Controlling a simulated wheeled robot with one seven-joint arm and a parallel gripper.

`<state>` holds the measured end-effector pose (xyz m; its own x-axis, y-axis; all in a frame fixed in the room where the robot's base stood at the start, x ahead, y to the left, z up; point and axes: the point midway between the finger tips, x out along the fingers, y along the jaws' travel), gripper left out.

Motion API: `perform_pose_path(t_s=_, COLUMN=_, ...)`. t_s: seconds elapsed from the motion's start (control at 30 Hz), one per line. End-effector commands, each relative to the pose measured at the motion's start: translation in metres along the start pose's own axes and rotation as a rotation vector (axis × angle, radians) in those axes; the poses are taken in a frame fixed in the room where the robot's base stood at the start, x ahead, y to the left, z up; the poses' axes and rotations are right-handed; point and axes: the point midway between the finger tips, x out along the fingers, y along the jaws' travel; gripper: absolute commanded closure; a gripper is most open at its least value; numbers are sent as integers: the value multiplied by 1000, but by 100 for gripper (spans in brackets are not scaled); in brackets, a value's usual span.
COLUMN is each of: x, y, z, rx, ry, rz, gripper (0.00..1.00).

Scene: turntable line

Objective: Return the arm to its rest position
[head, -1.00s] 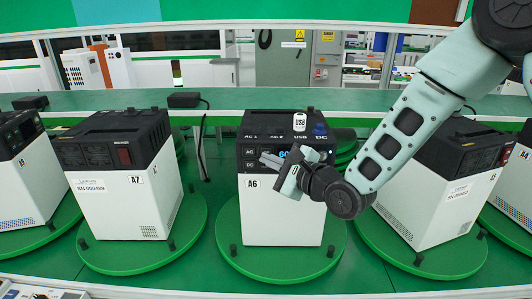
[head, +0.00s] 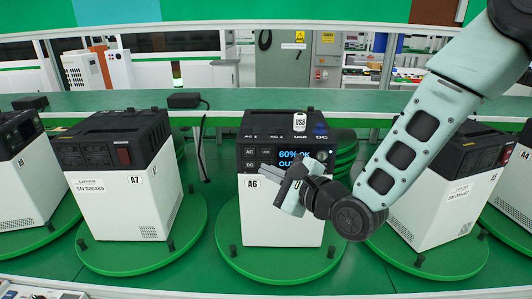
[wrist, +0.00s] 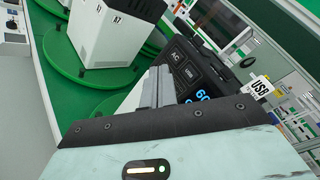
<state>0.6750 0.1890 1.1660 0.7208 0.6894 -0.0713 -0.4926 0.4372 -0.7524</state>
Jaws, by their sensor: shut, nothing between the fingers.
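My arm (head: 410,135) reaches in from the upper right in the head view. My gripper (head: 268,172) is shut and empty, in front of the power unit labelled A6 (head: 265,215). It overlaps the lower part of that unit's black front panel; I cannot tell whether it touches. The unit's display shows blue text beginning "60%", partly hidden by my gripper. In the wrist view, the shut fingers (wrist: 157,88) point toward the A6 unit's dark panel (wrist: 185,65).
The A7 unit (head: 125,195) stands left on its own green turntable (head: 105,262). Another unit (head: 425,205) stands right, partly behind my arm. A6 sits on a green turntable (head: 280,268). A green shelf (head: 240,98) with black adapters (head: 184,100) runs behind.

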Motion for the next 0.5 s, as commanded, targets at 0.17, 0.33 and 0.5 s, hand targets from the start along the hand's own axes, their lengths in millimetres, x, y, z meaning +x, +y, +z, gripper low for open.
perform_pose_path(t_s=0.17, x=0, y=0, z=0, rx=0, ry=0, rz=0, gripper=100)
perform_pose_path(t_s=0.33, x=0, y=0, z=0, rx=0, ry=0, rz=0, gripper=100)
perform_pose_path(t_s=0.5, x=-1, y=4, z=2, rx=-54, ry=15, rz=31, gripper=100)
